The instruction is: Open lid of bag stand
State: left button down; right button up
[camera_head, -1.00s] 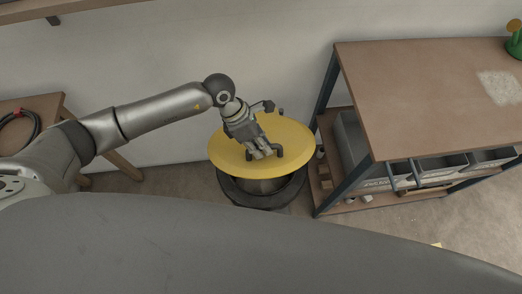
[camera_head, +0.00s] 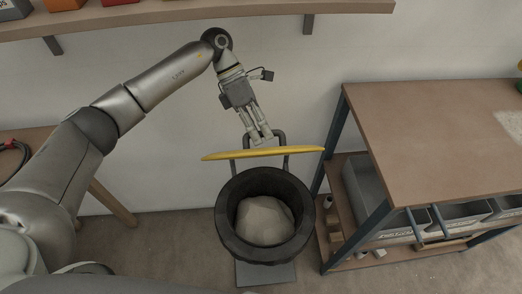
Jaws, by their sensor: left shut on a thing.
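The bag stand has a yellow lid (camera_head: 225,156), seen nearly edge-on and raised above the stand's round black rim (camera_head: 230,240). Inside the opening a pale bag or filling (camera_head: 263,220) shows. A dark handle (camera_head: 281,139) stands on the lid's upper side. My left gripper (camera_head: 260,138) reaches down from the upper left and is shut on this handle. Its fingertips partly hide the handle. My right gripper is not in view.
A workbench (camera_head: 430,120) with grey bins (camera_head: 408,224) on its lower shelf stands close on the right. A small wooden table (camera_head: 35,139) is at the left. A wall shelf (camera_head: 200,17) runs along the top. Bare floor lies around the stand.

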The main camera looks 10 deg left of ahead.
pick_arm(q)
jog(key=shift+w+r, duration=0.5)
jog(key=shift+w, duration=0.15)
jog(key=c, duration=1.5)
grip_release()
jog(key=shift+s, duration=0.15)
jog(key=shift+a+f, duration=0.15)
